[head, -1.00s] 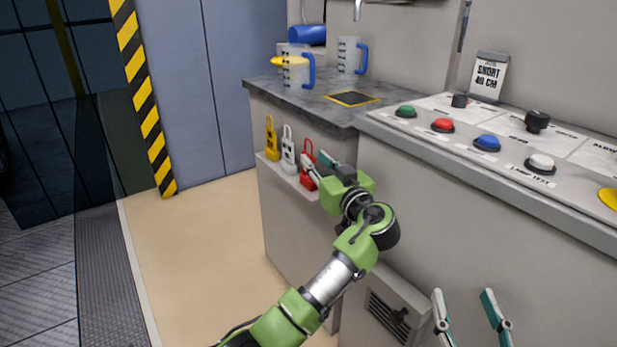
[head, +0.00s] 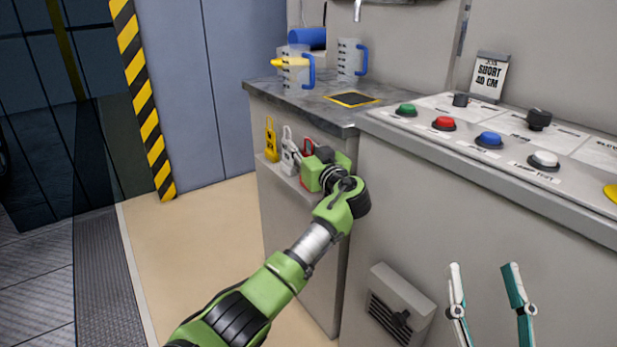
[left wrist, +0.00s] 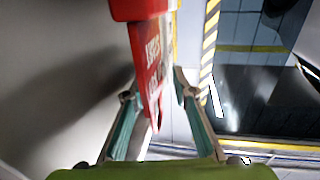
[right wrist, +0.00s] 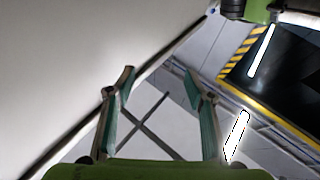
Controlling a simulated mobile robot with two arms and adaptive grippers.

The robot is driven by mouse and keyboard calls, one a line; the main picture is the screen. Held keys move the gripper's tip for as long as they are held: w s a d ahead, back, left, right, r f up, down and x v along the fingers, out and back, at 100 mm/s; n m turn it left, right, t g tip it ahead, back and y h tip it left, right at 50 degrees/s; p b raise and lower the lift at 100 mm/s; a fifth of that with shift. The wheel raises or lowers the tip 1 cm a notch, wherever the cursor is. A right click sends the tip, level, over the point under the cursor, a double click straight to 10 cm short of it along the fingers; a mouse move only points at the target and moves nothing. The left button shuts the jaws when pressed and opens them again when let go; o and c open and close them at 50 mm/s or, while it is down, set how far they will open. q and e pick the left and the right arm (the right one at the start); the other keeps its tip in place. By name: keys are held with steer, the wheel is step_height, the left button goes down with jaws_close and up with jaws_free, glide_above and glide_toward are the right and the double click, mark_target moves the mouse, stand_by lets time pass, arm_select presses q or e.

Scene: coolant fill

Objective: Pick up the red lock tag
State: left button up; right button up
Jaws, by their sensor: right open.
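The red lock tag (head: 308,144) hangs at the right end of the row of tags on the cabinet's side; in the head view my left gripper (head: 316,168) covers most of it. In the left wrist view the red lock tag (left wrist: 152,62) hangs with white lettering between the spread fingers of my left gripper (left wrist: 155,84). The fingers look open around it; I cannot tell whether either one touches. My right gripper (head: 484,268) is open and empty low in front of the cabinet, and shows open in the right wrist view (right wrist: 158,80).
A white tag (head: 288,156) and a yellow tag (head: 270,143) hang just left of the red one. The counter (head: 300,94) above holds jugs. A button panel (head: 475,135) juts out at the right, and a vent box (head: 400,303) sits below it. Floor at left is clear.

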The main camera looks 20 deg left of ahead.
arm_select(q)
jaws_close()
steer(key=shift+r, duration=0.1)
